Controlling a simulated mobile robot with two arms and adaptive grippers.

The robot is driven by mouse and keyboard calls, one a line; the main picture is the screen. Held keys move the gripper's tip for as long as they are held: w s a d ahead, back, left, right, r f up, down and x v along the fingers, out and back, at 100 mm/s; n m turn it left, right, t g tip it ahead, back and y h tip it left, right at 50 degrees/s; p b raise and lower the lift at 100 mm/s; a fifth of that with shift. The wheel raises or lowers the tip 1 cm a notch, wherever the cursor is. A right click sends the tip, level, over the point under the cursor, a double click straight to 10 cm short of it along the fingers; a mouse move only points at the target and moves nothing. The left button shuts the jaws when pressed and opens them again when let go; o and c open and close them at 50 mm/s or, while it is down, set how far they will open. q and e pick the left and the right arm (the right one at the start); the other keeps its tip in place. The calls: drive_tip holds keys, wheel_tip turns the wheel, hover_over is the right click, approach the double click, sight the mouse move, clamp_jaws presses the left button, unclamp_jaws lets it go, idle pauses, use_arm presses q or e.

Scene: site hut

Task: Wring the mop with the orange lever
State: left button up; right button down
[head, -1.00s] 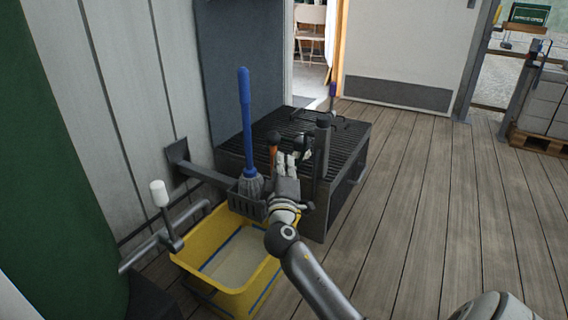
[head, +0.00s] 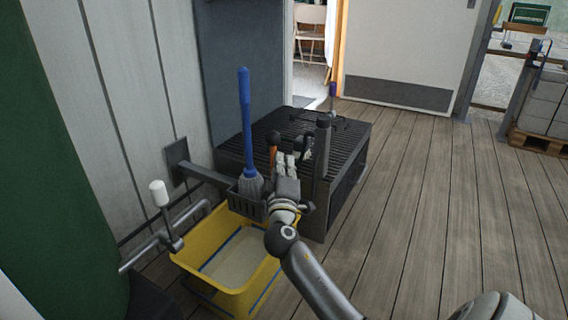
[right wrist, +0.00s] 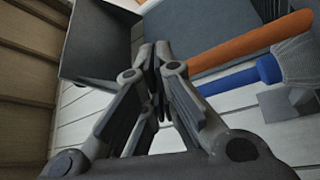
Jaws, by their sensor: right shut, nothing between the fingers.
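The mop stands upright, its blue handle (head: 245,115) above a grey mop head (head: 251,184) that sits in the dark wringer basket (head: 238,203). The orange lever (head: 273,155) with a dark knob rises just right of the mop. My right gripper (head: 287,162) is shut and empty, close to the right of the lever. In the right wrist view, its fingertips (right wrist: 156,55) are together, with the orange lever (right wrist: 245,42) and blue handle (right wrist: 238,80) to their right. The lever's lower end is hidden behind my gripper in the head view. My left gripper is out of view.
A yellow bucket (head: 275,272) with murky liquid stands below the basket. A dark slatted bench (head: 345,134) with a dark upright post (head: 321,160) is right beside my gripper. A metal pipe with a white-topped lever (head: 160,195) is at left. The plank floor (head: 440,220) at right is clear.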

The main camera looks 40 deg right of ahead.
idle(0.5)
wheel_tip(320, 180, up, 10)
idle(0.5)
idle(0.5)
